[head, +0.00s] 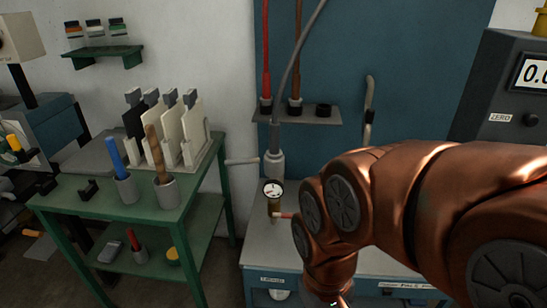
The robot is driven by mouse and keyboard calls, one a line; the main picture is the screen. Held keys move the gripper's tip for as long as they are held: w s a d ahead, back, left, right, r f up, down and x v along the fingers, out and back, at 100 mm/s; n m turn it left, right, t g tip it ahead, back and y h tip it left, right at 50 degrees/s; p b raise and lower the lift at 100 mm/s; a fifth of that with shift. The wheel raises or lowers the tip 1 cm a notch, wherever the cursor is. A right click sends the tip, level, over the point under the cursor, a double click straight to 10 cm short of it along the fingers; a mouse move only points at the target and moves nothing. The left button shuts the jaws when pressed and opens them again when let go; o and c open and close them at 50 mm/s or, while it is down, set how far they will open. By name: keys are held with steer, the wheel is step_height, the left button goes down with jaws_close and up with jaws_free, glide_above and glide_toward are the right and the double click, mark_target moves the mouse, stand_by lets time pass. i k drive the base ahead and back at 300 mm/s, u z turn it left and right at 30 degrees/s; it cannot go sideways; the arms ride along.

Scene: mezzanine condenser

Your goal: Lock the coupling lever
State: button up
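A grey coupling (274,163) hangs at the lower end of a grey hose, in front of the blue back panel. A pale bar that looks like its lever (242,161) sticks out to the left, nearly level. I cannot tell from this view whether it is latched. A round dial gauge (272,188) on a brass-coloured body stands just below the coupling. My copper-coloured arm fills the right side and bends down to the bottom edge, right of the coupling.
A green table (110,205) at left carries a rack of boards (180,140) and two grey cups with handled tools. A pale-topped blue cabinet (258,258) stands below the gauge, partly behind my arm. A grey curved handle (369,108) and a display box (500,85) are at right.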

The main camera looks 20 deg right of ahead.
mark_target(243, 161)
steer(key=u, duration=0.5)
steer(key=k, duration=0.6)
steer(key=u, duration=0.7)
steer(key=i, duration=0.95)
steer(key=z, duration=0.25)
